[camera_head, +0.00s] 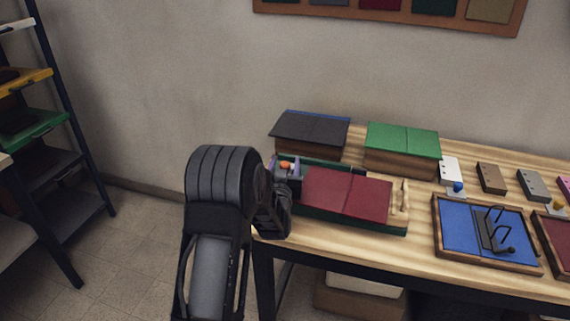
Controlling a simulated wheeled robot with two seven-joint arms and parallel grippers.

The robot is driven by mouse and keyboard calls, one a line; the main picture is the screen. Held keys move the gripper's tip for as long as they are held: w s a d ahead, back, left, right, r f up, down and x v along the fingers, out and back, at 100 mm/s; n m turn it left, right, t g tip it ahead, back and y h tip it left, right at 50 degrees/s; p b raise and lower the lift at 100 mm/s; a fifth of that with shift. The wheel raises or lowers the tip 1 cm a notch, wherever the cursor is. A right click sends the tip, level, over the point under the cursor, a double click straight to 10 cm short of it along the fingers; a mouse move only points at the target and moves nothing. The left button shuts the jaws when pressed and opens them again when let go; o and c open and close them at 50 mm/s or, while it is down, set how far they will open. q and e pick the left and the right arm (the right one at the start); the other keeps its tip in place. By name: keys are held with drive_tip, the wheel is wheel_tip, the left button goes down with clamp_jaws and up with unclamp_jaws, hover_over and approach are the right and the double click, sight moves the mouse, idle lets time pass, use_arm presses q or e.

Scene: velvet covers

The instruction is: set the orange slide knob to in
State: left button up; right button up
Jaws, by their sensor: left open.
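The small orange slide knob (286,164) shows at the left end of a dark green tray (375,224) on the wooden table. A dark red velvet-covered panel (347,194) lies in this tray, to the right of the knob. My left gripper (282,175) is open at that left end, right by the knob. The dark wrist hides part of the tray's corner, and I cannot tell whether the fingers touch the knob. My right gripper is not in view.
A dark grey covered block (311,130) and a green covered block (402,140) stand behind the tray. To the right are a blue tray (462,228) with a wire handle and several small blocks with knobs. A shelf rack (62,150) stands at the far left.

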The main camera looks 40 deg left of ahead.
use_arm(q)
clamp_jaws()
idle(0.4)
idle(0.9)
